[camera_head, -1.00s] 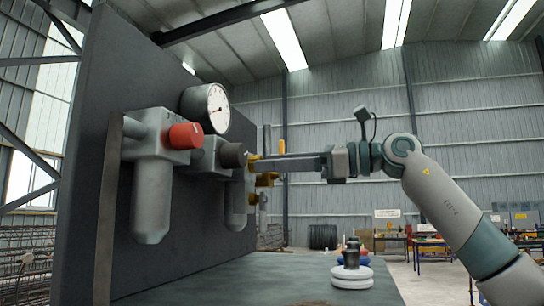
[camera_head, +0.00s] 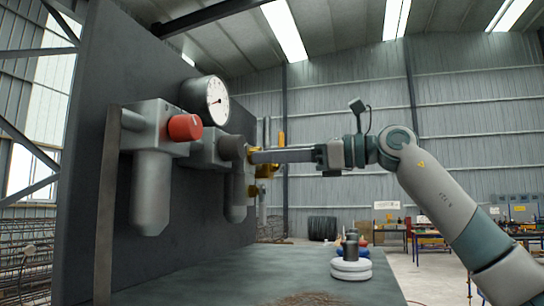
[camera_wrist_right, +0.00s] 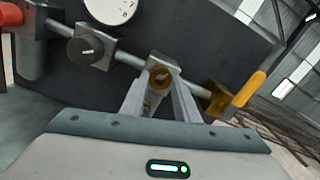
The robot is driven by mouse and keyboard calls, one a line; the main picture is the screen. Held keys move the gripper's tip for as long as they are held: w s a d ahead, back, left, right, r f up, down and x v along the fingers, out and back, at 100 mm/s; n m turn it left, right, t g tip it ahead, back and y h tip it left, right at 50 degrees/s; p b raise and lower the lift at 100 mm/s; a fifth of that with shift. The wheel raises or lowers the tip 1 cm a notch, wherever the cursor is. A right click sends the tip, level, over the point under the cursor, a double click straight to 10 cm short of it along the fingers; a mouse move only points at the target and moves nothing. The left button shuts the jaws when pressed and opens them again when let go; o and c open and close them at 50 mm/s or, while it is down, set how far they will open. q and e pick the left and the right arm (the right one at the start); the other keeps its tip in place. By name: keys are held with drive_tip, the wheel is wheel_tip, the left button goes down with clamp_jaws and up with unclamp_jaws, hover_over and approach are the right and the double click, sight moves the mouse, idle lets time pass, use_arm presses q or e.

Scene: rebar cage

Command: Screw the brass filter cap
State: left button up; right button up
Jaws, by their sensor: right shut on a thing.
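The brass filter cap (camera_wrist_right: 160,77) shows as a round brass ring between the finger ends of my right gripper (camera_wrist_right: 158,88) in the right wrist view. The fingers are shut on it at the pipe fitting. In the head view my right gripper (camera_head: 252,157) reaches in level from the right to the brass parts beside the dark knob. The fingers partly hide the cap there, and its thread and seating cannot be seen. My left gripper is in neither view.
A dark panel (camera_head: 85,120) carries the filter unit with a red knob (camera_head: 185,127), a gauge (camera_head: 217,101) and grey bowls (camera_head: 151,190). A brass valve with a yellow handle (camera_wrist_right: 250,89) sits close right of the fingers.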

drive_tip(key=shift+m, duration=0.3)
drive_tip(key=m+b, duration=0.4)
drive_tip(key=m, duration=1.7)
drive_tip(key=shift+b, duration=0.4)
drive_tip(key=shift+m, duration=0.4)
drive_tip(key=o, duration=1)
drive_tip(key=shift+o, duration=0.2)
drive_tip(key=shift+d, duration=0.15)
